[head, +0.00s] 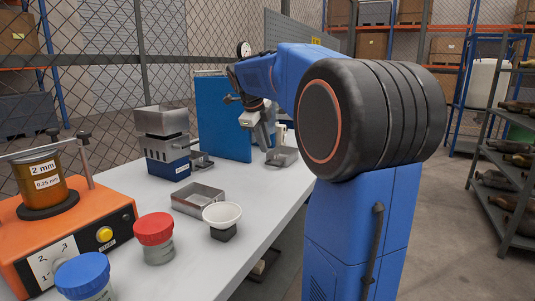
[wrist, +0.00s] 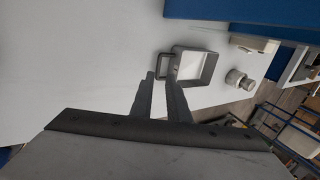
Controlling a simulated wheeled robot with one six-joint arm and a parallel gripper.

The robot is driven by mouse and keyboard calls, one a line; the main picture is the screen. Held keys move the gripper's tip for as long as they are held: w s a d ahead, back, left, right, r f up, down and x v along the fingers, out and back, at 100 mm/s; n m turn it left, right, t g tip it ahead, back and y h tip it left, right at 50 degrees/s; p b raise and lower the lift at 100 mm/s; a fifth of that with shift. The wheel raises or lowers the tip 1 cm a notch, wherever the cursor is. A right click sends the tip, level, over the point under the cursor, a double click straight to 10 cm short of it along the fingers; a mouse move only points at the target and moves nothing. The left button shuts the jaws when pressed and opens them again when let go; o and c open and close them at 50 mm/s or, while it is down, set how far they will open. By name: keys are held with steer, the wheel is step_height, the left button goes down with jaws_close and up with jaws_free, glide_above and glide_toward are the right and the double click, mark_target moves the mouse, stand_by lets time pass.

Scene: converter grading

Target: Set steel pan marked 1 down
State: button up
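A small square steel pan (wrist: 208,68) with a loop handle (wrist: 162,66) shows just beyond my fingertips in the wrist view. In the head view this pan (head: 284,157) appears to rest on the white table by the blue panel. I cannot read a mark on it. My gripper (wrist: 161,76) has its two fingers apart, with pale table showing between them. The fingertips are at the handle, one on each side of its outer bar; contact is not clear. In the head view my gripper (head: 266,139) is close beside the pan and partly hidden by my arm.
On the white table (head: 262,208) stand a steel and blue device (head: 167,150), a rectangular steel tray (head: 197,200), a white bowl on a dark base (head: 222,217), red-lidded (head: 154,230) and blue-lidded (head: 82,274) jars, and an orange shaker (head: 75,235). A blue panel (head: 222,115) stands behind the pan.

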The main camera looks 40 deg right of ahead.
steer(key=shift+v, duration=1.7)
steer(key=shift+s+f, duration=0.1)
